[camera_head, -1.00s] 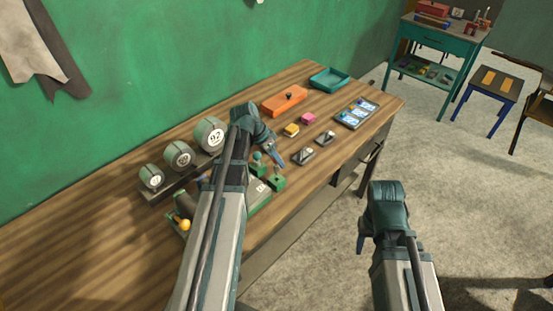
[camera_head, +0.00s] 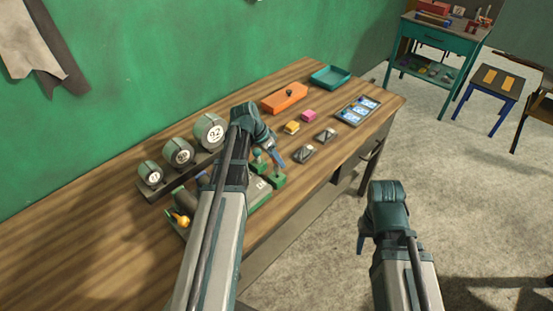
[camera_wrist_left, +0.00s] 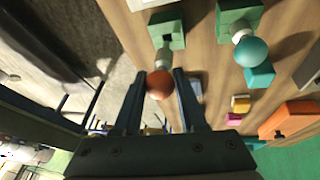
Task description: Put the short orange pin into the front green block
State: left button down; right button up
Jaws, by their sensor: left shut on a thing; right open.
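The orange pin's round head (camera_wrist_left: 159,84) sits between the fingers of my left gripper (camera_wrist_left: 160,76), which is shut on it. Its pale shaft (camera_wrist_left: 164,57) points at the front green block (camera_wrist_left: 167,30); I cannot tell whether its tip is inside. In the head view my left gripper (camera_head: 279,154) is just above the front green block (camera_head: 278,181) and mostly hides the pin. A second green block (camera_wrist_left: 238,14) holds a teal-headed pin (camera_wrist_left: 251,51). My right gripper (camera_head: 363,238) is open and empty, off the table's front edge.
Numbered round weights (camera_head: 209,131) stand on a rack at the left. An orange box (camera_head: 284,98), a teal tray (camera_head: 330,77), yellow (camera_head: 292,127) and pink (camera_head: 309,115) blocks and a card tray (camera_head: 357,111) lie further right.

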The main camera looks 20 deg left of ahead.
aim_at(276, 164)
pick_arm(q)
jog(key=shift+f+b, duration=0.45)
jog(key=shift+f+b, duration=0.35)
jog(key=shift+f+b, duration=0.3)
dwell(0.6)
jog(key=shift+f+b, duration=0.35)
jog(key=shift+f, duration=0.15)
jog(key=shift+c, duration=1.9)
grip_release()
